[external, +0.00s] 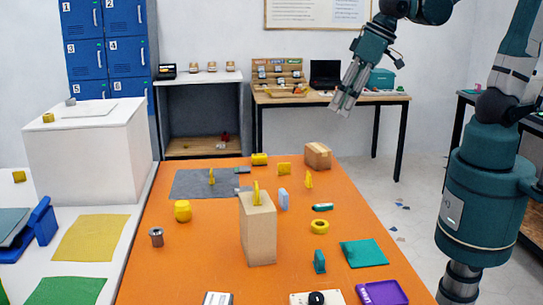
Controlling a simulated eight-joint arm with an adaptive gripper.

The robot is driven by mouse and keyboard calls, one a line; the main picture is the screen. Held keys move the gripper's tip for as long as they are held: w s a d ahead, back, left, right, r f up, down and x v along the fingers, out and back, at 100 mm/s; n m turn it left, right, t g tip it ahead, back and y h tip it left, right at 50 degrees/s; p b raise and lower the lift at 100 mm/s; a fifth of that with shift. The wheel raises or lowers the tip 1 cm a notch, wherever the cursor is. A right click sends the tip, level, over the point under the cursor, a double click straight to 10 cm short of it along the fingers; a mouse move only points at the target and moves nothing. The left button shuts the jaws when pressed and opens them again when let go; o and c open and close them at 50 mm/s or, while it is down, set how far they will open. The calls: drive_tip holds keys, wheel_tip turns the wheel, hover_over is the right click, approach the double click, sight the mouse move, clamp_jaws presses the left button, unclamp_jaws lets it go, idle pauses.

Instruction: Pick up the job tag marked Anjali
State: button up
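Several small yellow pieces that could be job tags stand on the orange table (160,270). One yellow piece (256,193) is upright on top of a tall tan block (258,235). No name is legible, so I cannot tell which is marked Anjali. My gripper (342,108) hangs high at the upper right, pointing down, well clear of all of them. Nothing shows between its fingers; whether they are open is unclear.
A cardboard box (318,156) sits at the table's back right. A yellow jar (182,211), yellow tape ring (320,227), teal mat (364,253) and purple tray (382,292) surround the tan block. A white cabinet (85,155) stands left.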

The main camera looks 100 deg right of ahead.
drive_tip(key=w+f+m+g+h+b, duration=0.1)
drive_tip(key=w+f+m+g+h, duration=0.1)
drive_tip(key=w+f+m, duration=0.55)
drive_tip(key=m+g, duration=0.2)
approach(284, 192)
drive_tip(key=f, duration=0.2)
drive_tip(key=shift+w+d+f+m+h+b, duration=0.1)
drive_tip(key=shift+w+f+m+h+b, duration=0.05)
drive_tip(key=shift+f+m+h+b, duration=0.3)
drive_tip(key=shift+d+f, duration=0.1)
drive_tip(key=shift+f, duration=0.05)
drive_tip(key=shift+x, duration=1.2)
drive_tip(key=shift+f, duration=0.1)
drive_tip(key=shift+b+x, duration=0.7)
drive_tip(key=shift+x, duration=1.8)
drive_tip(key=shift+c, duration=0.2)
